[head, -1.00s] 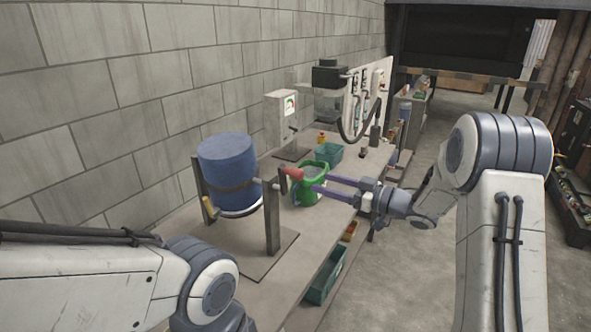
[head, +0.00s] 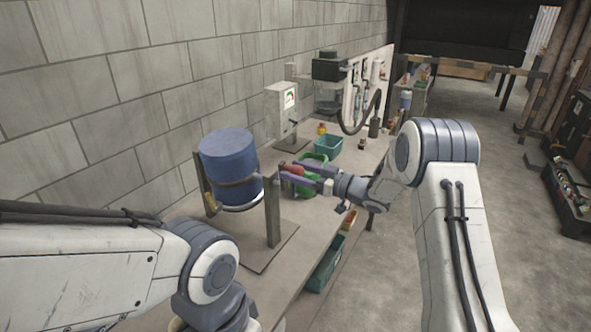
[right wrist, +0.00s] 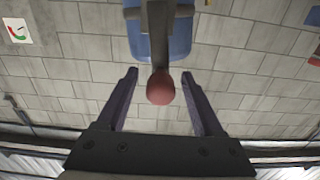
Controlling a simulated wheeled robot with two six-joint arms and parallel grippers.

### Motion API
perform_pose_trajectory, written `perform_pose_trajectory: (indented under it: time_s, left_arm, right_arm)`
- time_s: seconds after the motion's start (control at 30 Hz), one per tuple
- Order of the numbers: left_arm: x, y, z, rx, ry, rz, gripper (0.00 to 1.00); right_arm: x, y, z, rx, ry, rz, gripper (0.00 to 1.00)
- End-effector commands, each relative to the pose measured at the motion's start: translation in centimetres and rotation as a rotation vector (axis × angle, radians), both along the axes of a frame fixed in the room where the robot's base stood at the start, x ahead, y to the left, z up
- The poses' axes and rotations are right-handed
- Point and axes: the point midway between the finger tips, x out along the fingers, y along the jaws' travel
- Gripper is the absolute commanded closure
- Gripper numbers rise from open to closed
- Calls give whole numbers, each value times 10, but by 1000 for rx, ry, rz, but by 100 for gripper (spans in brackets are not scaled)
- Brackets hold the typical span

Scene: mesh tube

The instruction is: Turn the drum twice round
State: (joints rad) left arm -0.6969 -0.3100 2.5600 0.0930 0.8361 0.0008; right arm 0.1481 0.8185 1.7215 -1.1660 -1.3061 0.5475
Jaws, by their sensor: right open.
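The blue drum (head: 228,160) hangs in a stand with two posts (head: 272,212) on the workbench, slightly tilted. A crank with a red knob (head: 293,169) sits on the stand's right side. My right gripper (head: 287,174) is open, with its purple fingers reaching left around the knob. In the right wrist view the red knob (right wrist: 160,88) lies between the two fingers, with a gap on both sides. The drum (right wrist: 161,35) shows behind it, partly covered by the dark post. My left arm crosses the lower left; its gripper is out of view.
A green container (head: 310,184) stands just behind my right gripper. A teal bin (head: 328,146), a grey gauge box (head: 282,112) and a hose panel (head: 366,90) are further back. A block wall closes the left side; open floor lies right.

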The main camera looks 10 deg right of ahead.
Motion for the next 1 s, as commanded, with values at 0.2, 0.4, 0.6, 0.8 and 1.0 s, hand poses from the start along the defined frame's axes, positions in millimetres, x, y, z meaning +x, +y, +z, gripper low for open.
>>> perform_pose_trajectory:
  time_s: [0.2, 0.4, 0.6, 0.8, 1.0]
  left_arm:
    - [0, 0, 0, 0, 0, 0, 100]
    - [0, 0, 0, 0, 0, 0, 100]
    - [0, 0, 0, 0, 0, 0, 100]
    - [0, 0, 0, 0, 0, 0, 100]
    - [0, 0, 0, 0, 0, 0, 100]
  right_arm:
    - [0, 0, 0, 0, 0, 0, 50]
    - [0, -1, 0, -1, -1, -1, 100]
    - [0, -1, 0, -1, -1, -2, 100]
    - [0, -2, 0, 0, -1, -3, 100]
    - [0, -2, 1, 0, -2, -4, 100]
